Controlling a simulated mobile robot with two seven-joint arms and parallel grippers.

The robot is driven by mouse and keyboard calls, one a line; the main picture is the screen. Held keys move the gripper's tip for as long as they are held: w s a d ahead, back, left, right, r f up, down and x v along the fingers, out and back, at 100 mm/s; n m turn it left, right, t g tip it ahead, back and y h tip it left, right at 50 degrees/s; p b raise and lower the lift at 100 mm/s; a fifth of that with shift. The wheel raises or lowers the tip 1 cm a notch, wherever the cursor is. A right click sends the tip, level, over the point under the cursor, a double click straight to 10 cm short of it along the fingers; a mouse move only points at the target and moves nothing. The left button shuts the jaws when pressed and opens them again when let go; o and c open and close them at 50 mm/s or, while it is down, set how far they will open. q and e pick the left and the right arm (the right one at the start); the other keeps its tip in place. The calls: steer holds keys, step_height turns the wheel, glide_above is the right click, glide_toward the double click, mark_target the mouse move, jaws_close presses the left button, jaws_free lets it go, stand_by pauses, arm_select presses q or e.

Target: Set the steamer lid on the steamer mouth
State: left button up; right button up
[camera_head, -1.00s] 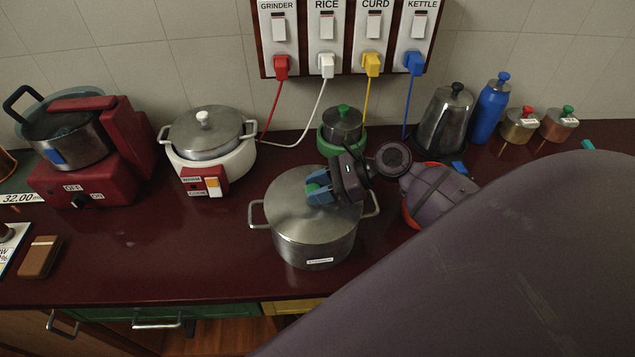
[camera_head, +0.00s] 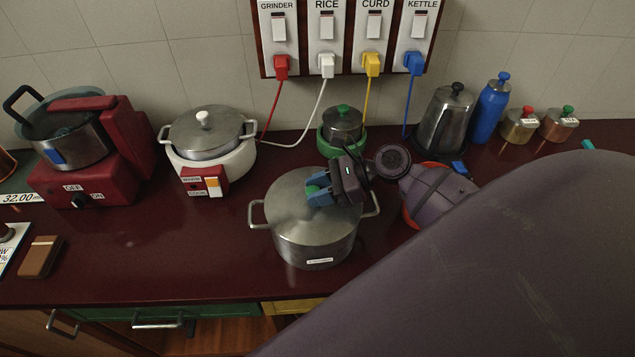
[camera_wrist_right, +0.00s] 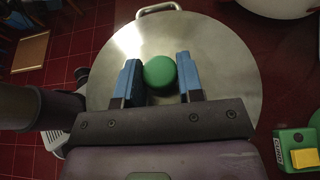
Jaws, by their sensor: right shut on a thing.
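The steamer (camera_head: 315,249) is a wide steel pot with two side handles and a white label, standing on the dark red counter. The round steel steamer lid (camera_head: 287,197) lies level over its mouth and covers it. I cannot tell whether its rim rests fully on the pot. My right gripper (camera_head: 318,191) is shut on the lid's green knob (camera_wrist_right: 160,72), with one blue finger on each side of it. The lid also fills the middle of the right wrist view (camera_wrist_right: 215,60). My left gripper is not in view.
A white rice cooker (camera_head: 240,163) and a red grinder (camera_head: 90,183) stand to the left. A small green-based pot (camera_head: 343,127), a steel kettle (camera_head: 444,120) and a blue bottle (camera_head: 490,112) stand behind. The counter front left of the steamer is clear (camera_head: 170,255).

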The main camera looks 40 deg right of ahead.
steer(key=shift+f, duration=0.2)
stand_by(0.5)
steer(key=o, duration=1.1)
steer(key=shift+c, duration=0.2)
steer(key=shift+d, duration=0.1)
steer(key=b+v, duration=0.1)
steer(key=v, duration=0.8)
steer(key=shift+s+d+r, duration=0.1)
steer(key=shift+s+d, duration=0.1)
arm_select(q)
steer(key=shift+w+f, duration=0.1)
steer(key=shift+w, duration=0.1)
arm_select(e)
steer(key=shift+s+d+r, duration=0.25)
steer(key=shift+d, duration=0.2)
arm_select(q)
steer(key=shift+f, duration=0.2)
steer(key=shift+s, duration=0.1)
